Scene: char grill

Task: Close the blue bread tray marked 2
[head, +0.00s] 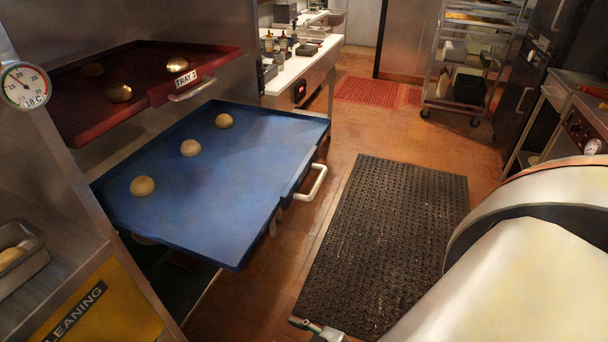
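The blue tray (230,170) is pulled far out of the steel rack on the left, with several round pale dough pieces (190,147) in a row along its inner side. Its light handle (313,183) is on the right front edge, facing the dark floor mat. No number is readable on the blue tray from here. My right arm fills the lower right, and a small metal part, seemingly of my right gripper (318,329), shows at the bottom edge, apart from the tray. Its fingers are mostly cut off. My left gripper is not in view.
A dark red tray (85,92) with a "TRAY" label sits pulled out above the blue one. A dial thermometer (26,86) is at left. A black perforated mat (390,240) covers free floor right of the tray. A wheeled rack (470,65) stands behind.

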